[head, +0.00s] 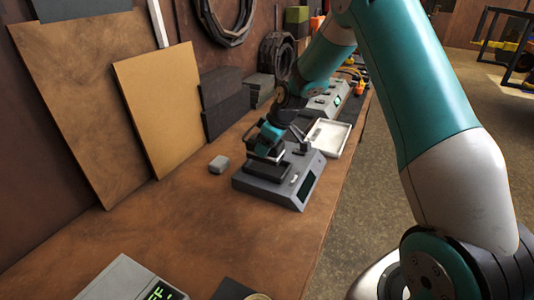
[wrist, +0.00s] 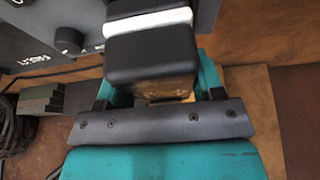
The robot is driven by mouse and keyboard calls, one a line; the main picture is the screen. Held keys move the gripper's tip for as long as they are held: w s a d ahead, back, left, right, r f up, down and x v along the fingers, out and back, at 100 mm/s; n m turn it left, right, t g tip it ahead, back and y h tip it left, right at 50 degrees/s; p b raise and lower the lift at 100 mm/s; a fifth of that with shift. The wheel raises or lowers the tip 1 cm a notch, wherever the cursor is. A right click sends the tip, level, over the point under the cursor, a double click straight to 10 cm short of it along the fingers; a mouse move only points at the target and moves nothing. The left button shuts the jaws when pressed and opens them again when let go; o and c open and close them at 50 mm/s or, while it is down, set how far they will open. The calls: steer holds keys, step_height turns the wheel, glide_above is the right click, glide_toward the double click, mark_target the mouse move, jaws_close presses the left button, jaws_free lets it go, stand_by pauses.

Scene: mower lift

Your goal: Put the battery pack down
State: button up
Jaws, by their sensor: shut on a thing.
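The battery pack is a black block (wrist: 150,52) with a white band across it in the wrist view. My gripper (wrist: 158,88) is shut on it, with a teal finger on each side. In the head view my gripper (head: 266,145) is over a grey device (head: 298,185) with a small dark display on its front, on the bench. A dark block (head: 265,169) shows at the gripper, just over the device's top. I cannot tell whether the pack touches the device; the gripper hides part of it.
A small grey block (head: 219,164) lies left of the device. A white tray (head: 334,133) and another device (head: 331,101) stand behind it. A device with a green display (head: 128,282) is at the front. Boards (head: 158,105) lean on the wall. Bare bench (head: 190,225) is free in front.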

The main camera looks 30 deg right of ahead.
steer(key=shift+f+p, duration=0.3)
steer(key=shift+f, duration=1.5)
steer(key=shift+f, duration=0.1)
steer(key=shift+f, duration=0.1)
steer(key=o, duration=1.2)
